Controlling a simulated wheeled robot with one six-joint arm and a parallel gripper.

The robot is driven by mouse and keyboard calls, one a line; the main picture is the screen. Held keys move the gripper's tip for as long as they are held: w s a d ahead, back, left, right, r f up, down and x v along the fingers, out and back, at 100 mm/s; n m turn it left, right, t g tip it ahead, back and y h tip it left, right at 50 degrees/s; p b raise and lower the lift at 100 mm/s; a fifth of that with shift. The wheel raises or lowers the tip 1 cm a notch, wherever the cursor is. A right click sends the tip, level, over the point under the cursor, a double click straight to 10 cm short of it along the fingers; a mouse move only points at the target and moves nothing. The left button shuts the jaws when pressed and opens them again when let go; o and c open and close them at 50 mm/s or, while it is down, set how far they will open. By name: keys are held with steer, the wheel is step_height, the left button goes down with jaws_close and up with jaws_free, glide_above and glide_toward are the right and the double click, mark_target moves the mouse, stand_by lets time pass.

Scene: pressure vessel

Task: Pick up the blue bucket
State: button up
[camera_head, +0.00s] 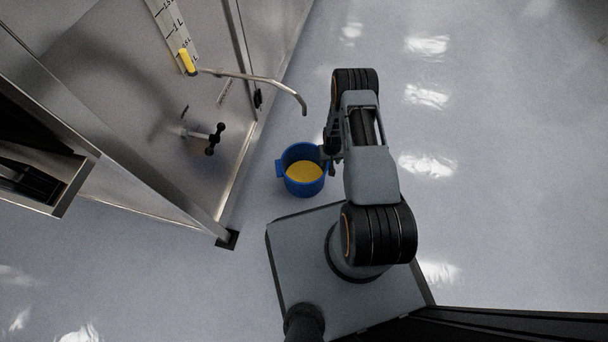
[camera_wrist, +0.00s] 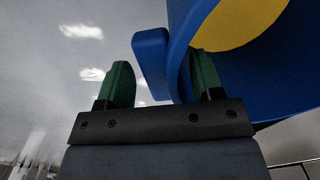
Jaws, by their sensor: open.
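The blue bucket (camera_head: 290,158) stands upright on the floor beside the metal vessel, with yellow contents (camera_head: 304,172) inside. It has a small tab handle on its left side; its right side is partly hidden by my arm. My gripper (camera_head: 327,150) is at the bucket's right rim. In the wrist view, my gripper's (camera_wrist: 160,62) green fingers are apart, with a blue tab handle (camera_wrist: 151,58) of the bucket between them. The right finger overlaps the bucket wall; I cannot tell whether the fingers touch it.
The metal vessel frame (camera_head: 180,195) stands to the left, with a black foot (camera_head: 228,240) near the bucket. A bent metal pipe (camera_head: 270,82) with a yellow handle (camera_head: 187,61) reaches out above the bucket. A black-handled valve (camera_head: 212,138) is on the vessel. Floor at right is clear.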

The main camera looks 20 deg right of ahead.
steer(key=shift+c, duration=0.4)
jaws_close()
steer(key=shift+r, duration=0.1)
